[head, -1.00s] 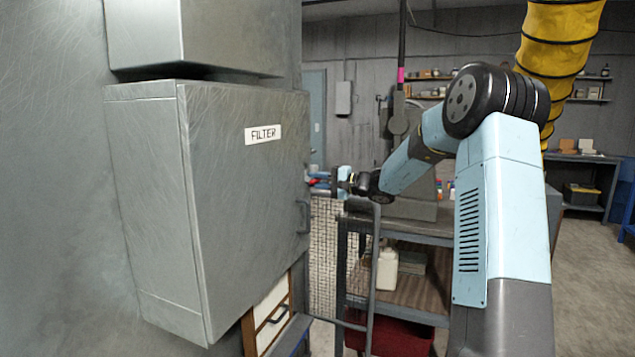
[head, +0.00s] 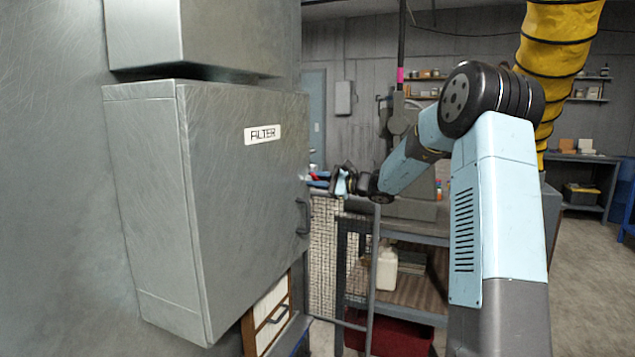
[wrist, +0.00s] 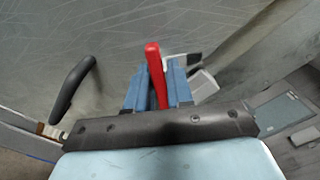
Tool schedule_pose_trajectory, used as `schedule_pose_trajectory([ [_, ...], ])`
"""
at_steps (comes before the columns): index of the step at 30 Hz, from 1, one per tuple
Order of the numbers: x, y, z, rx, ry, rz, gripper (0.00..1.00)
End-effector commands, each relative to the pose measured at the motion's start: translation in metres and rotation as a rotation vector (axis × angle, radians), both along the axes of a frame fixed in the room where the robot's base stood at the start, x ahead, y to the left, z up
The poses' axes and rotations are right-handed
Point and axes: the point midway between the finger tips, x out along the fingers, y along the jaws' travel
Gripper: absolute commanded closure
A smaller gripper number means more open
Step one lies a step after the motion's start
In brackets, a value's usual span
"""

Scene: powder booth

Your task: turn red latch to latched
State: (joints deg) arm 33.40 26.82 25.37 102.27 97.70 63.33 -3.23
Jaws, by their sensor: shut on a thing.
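The red latch (wrist: 154,65) stands between the two blue fingers of my gripper (wrist: 156,88) in the wrist view. The fingers are shut on it, and its upper end sticks out past them. In the head view my gripper (head: 322,180) is at the right edge of the grey filter cabinet (head: 245,200), and only a small bit of red shows there. A light metal piece (wrist: 182,60) lies beside the fingers in the wrist view. The latch's base is hidden behind the fingers and the gripper body.
A dark door handle (head: 303,217) is just below the latch on the cabinet edge; it also shows in the wrist view (wrist: 72,88). A workbench (head: 400,225) with a white jug (head: 387,268) on its shelf stands behind my arm. A yellow hose (head: 555,60) hangs at right.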

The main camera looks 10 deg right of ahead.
Motion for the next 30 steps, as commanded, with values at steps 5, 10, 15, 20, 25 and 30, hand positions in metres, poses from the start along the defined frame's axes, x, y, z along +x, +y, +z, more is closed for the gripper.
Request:
schedule_pose_trajectory([
  [5,-0.0014,0.0021,-0.0049,0.097,0.144,0.005,1.0],
  [10,-0.0014,0.0019,-0.0051,0.191,0.275,0.005,1.0],
  [15,-0.0015,0.0017,-0.0053,0.284,0.405,0.003,1.0],
  [20,-0.0015,0.0018,-0.0055,0.366,0.517,0.003,1.0],
  [25,-0.0015,0.0019,-0.0054,0.437,0.616,0.003,1.0],
  [30,-0.0015,0.002,-0.0051,0.49,0.689,0.003,1.0],
])
